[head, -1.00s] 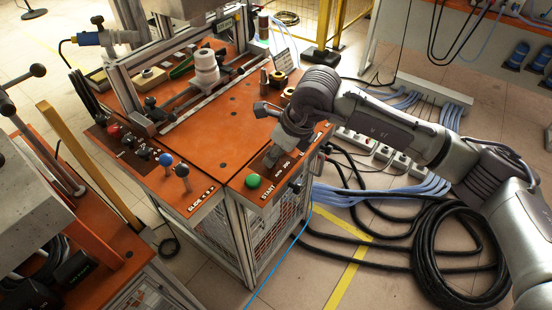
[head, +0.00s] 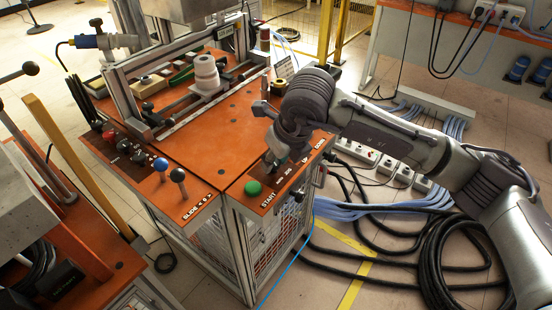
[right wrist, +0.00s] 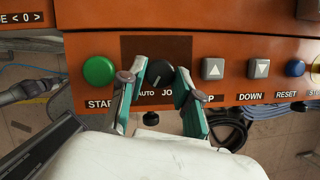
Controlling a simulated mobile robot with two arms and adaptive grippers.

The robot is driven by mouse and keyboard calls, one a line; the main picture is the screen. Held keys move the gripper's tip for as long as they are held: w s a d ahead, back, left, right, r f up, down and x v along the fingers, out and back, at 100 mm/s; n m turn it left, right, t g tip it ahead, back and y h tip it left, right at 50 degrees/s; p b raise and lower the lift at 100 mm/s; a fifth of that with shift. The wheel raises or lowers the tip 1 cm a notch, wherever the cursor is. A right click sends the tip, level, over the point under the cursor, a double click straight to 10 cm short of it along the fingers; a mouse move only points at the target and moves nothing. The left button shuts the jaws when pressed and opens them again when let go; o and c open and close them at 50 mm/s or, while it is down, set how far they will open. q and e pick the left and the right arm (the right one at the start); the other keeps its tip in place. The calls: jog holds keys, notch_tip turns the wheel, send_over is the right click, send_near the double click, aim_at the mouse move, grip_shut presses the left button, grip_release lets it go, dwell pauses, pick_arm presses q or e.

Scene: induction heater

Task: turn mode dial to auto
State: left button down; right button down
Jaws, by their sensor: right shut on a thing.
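The mode dial (right wrist: 159,74) is a black round knob on the orange front panel, between the AUTO and JOG labels in the right wrist view. A pale mark shows on its face, but it is too small to read exactly. My right gripper (right wrist: 156,88) has its two green-padded fingers on either side of the dial and is shut on it. In the head view, my right gripper (head: 275,158) is over the front panel beside the green START button (head: 253,188) and hides the dial.
The green START button (right wrist: 100,71) lies close left of the fingers. The UP button (right wrist: 213,69) and DOWN button (right wrist: 258,69) lie to the right. Two small joysticks, one with a blue knob (head: 161,164), stand on the left panel. Cables lie on the floor at right.

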jog(key=c, duration=0.8)
grip_release()
jog(key=v, duration=1.2)
